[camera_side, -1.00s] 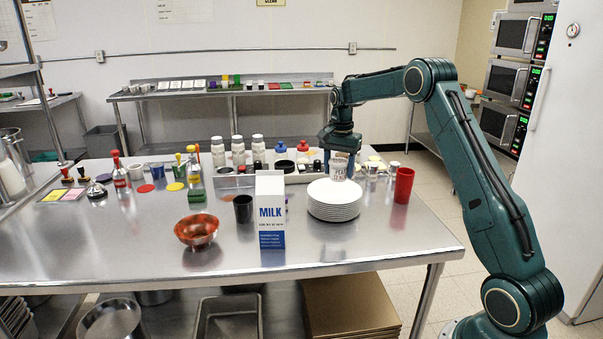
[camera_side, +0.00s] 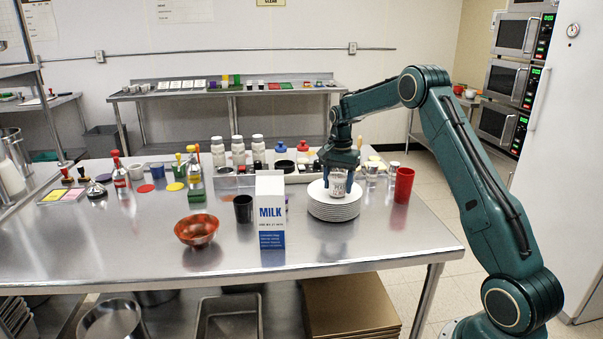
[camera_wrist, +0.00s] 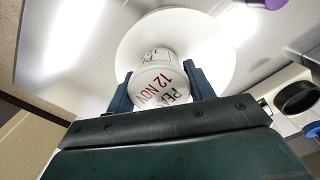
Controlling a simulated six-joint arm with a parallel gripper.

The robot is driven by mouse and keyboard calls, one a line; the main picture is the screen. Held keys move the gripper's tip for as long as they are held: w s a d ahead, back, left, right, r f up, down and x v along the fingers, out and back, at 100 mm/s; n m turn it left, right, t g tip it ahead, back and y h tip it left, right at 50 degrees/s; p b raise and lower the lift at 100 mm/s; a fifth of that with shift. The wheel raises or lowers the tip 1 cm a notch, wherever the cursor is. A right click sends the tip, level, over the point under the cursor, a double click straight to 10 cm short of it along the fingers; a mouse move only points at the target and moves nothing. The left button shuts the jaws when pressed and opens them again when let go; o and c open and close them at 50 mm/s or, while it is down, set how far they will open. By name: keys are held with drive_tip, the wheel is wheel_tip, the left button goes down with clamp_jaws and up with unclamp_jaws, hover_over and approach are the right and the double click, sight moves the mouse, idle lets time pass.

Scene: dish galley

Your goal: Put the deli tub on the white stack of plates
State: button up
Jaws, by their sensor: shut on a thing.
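The deli tub (camera_side: 338,184) is a whitish cup with red and dark lettering; the lettering shows clearly in the wrist view (camera_wrist: 160,85). My gripper (camera_side: 339,174) is shut on the tub, with one finger on each side of it. The white stack of plates (camera_side: 334,211) stands on the steel table, and it also shows in the wrist view (camera_wrist: 205,35). The tub is upright over the top plate. Its bottom appears at or very near the plate surface; I cannot tell whether it touches.
A milk carton (camera_side: 270,212) stands left of the plates, with a dark cup (camera_side: 243,208) and an orange bowl (camera_side: 196,230) beyond it. A red cup (camera_side: 403,186) stands close on the right. Bottles and a tray (camera_side: 300,178) line the back.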

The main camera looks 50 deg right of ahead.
sight(338, 176)
drive_tip(key=shift+f, duration=0.1)
drive_tip(key=o, duration=1)
wheel_tip(338, 176, up, 12)
drive_tip(key=shift+r, duration=0.1)
idle(0.7)
